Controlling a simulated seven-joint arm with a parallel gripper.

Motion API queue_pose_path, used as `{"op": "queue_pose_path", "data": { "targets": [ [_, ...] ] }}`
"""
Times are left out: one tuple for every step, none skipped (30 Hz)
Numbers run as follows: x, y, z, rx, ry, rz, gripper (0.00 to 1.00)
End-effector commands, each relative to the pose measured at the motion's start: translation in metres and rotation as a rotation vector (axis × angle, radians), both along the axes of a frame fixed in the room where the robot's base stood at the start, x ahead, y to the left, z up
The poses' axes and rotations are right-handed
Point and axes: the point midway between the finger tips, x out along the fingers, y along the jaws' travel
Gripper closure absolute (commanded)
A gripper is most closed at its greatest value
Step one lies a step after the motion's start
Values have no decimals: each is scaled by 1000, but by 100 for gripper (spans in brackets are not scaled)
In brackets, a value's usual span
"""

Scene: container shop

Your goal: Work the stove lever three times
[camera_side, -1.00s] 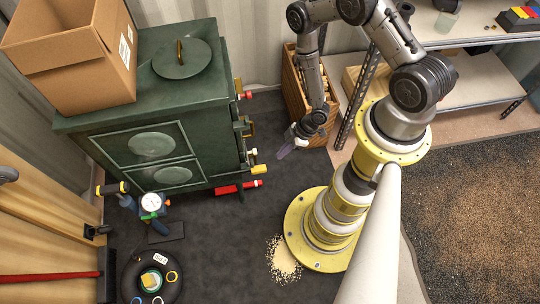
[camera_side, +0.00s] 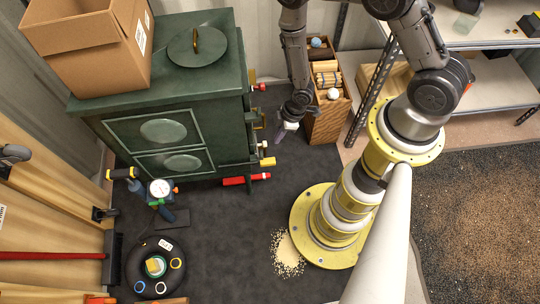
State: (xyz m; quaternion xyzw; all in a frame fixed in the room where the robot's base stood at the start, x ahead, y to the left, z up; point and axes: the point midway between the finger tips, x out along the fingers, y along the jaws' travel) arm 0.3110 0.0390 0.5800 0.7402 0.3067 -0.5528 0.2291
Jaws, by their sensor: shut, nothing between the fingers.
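The dark green stove (camera_side: 225,75) stands at the left centre, with a round lid on top. Several levers or handles stick out of its right side: a red-tipped one (camera_side: 259,87) up high, a yellow-tipped one (camera_side: 267,161) lower down, and a pale-tipped one (camera_side: 264,145) just above that. I cannot tell which is the task's lever. My gripper (camera_side: 280,134) hangs just right of these handles, pointing down and left. It is shut and empty, and appears apart from the handles, though the depth is hard to judge.
A wooden crate (camera_side: 327,122) with rolls and a ball stands right of my gripper. A red cylinder (camera_side: 246,179) lies by the stove's foot. A cardboard box (camera_side: 85,65) sits on the stove. A gauge (camera_side: 160,189) and black tyre (camera_side: 137,262) are at lower left.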

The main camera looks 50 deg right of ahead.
Motion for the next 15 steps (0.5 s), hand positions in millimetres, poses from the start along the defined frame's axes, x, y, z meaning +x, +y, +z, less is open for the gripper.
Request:
{"op": "queue_pose_path", "data": {
  "targets": [
    [0,1,-3,0,1,0,100],
    [1,1,-5,0,1,0,100],
    [1,2,-9,0,1,0,100],
    [2,3,-12,0,1,0,100],
    [2,3,-16,0,1,0,100],
    [3,4,-22,0,3,1,100],
    [4,5,-26,0,1,0,100],
    [5,6,-31,0,3,1,100],
    [7,8,-37,0,1,0,100],
    [8,9,-42,1,2,1,100],
    [9,10,-47,0,1,0,100],
    [10,11,-53,0,1,0,100],
    [11,12,-57,1,2,1,100],
    [12,13,-62,0,1,0,100],
    [13,14,-68,0,1,0,100]
  ]
}}
